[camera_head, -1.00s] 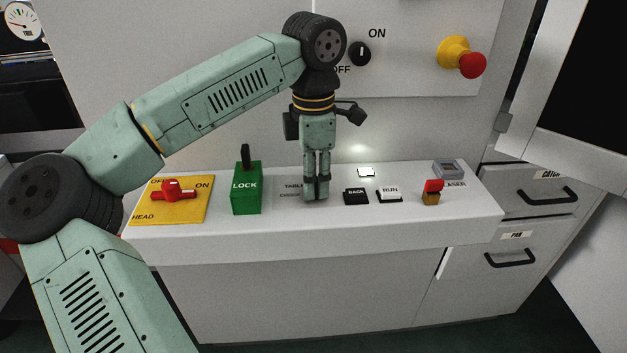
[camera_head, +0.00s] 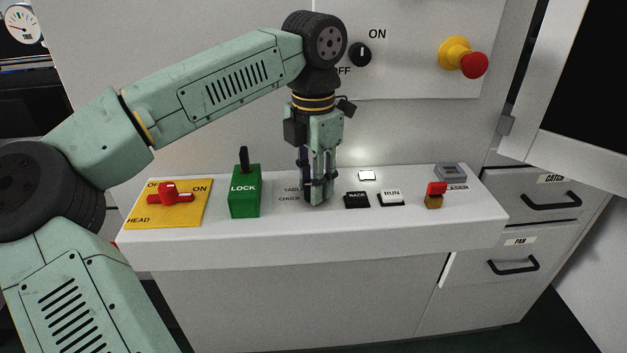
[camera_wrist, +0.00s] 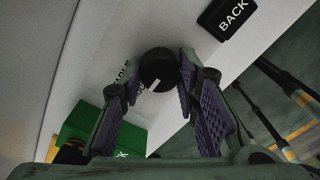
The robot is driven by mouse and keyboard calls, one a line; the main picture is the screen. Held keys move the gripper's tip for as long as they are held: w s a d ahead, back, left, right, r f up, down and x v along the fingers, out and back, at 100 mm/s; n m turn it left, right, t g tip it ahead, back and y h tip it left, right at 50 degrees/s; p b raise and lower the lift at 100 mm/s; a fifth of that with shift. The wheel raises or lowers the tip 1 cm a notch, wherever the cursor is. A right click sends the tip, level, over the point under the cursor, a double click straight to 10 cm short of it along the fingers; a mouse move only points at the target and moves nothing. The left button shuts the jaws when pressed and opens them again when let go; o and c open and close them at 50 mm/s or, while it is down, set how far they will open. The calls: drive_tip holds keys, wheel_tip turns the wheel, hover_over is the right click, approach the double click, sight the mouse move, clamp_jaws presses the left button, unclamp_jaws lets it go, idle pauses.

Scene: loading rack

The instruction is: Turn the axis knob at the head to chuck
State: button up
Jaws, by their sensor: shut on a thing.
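The axis knob (camera_wrist: 157,65) is a round black knob with a white pointer line, seen in the wrist view between my two finger pads. In that view the line points down and left. My gripper (camera_head: 317,199) points down at the console top and is shut on the knob, with one finger (camera_wrist: 130,92) on each side. In the head view the fingers hide the knob. The CHUCK label (camera_head: 289,198) shows just left of the fingers, below the partly hidden TABLE label (camera_head: 293,190).
A green LOCK box (camera_head: 245,200) with a black lever stands left of my gripper. Further left is a red knob (camera_head: 169,196) on a yellow HEAD plate. Black BACK (camera_head: 356,200) and white RUN (camera_head: 391,198) buttons sit close on the right, then a red-capped switch (camera_head: 435,194).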

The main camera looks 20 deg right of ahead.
drive_tip(key=o, duration=1.2)
drive_tip(key=shift+c, duration=0.2)
